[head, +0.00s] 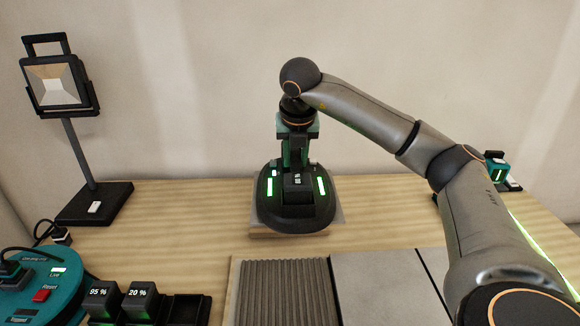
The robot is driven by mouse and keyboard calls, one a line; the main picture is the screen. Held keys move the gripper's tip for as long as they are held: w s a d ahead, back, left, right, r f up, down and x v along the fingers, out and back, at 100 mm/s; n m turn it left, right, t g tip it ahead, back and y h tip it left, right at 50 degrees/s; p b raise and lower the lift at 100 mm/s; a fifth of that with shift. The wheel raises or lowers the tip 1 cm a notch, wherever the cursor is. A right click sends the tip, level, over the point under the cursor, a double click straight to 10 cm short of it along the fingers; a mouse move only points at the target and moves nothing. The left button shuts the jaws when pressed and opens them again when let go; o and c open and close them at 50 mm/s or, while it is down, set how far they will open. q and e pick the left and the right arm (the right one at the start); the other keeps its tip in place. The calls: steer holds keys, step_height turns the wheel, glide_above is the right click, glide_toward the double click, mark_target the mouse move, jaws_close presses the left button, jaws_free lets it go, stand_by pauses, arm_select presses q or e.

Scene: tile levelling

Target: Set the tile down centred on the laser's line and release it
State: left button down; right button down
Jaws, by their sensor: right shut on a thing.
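My right gripper (297,136) points down and is shut on the upright handle of a dark lifter (290,217) with two green lit strips. The lifter's round pad sits over a grey tile (338,212), which shows only at its edges. The tile is at the back middle of the bench, with a pale wooden edge under it. I cannot tell if it is raised. A teal laser (497,172) stands at the back right, partly behind my right arm. A bright green line (541,249) runs forward along the right, partly hidden by my arm. My left gripper is out of view.
In front lie a ribbed grey bed (284,292) and a flat grey tile (388,286). At front left are a teal round unit (42,284) with a red button and a dark battery holder (187,309). A work lamp (62,85) stands back left. The left middle bench is clear.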

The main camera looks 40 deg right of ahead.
steer(key=s+a+r, duration=0.1)
steer(key=s, duration=0.1)
steer(key=s+a+r, duration=0.1)
steer(key=s, duration=0.1)
steer(key=s+a+r, duration=0.1)
steer(key=s, duration=0.1)
steer(key=shift+s+a+r, duration=0.1)
steer(key=shift+s, duration=0.2)
steer(key=shift+s+r, duration=0.2)
steer(key=shift+p+v, duration=0.55)
steer(key=shift+v, duration=0.2)
steer(key=shift+w+r+p, duration=0.1)
steer(key=shift+r+p, duration=0.6)
steer(key=shift+r, duration=0.1)
steer(key=shift+r+p, duration=1.2)
steer(key=shift+r, duration=0.05)
steer(key=shift+r+p, duration=0.7)
steer(key=shift+p, duration=0.05)
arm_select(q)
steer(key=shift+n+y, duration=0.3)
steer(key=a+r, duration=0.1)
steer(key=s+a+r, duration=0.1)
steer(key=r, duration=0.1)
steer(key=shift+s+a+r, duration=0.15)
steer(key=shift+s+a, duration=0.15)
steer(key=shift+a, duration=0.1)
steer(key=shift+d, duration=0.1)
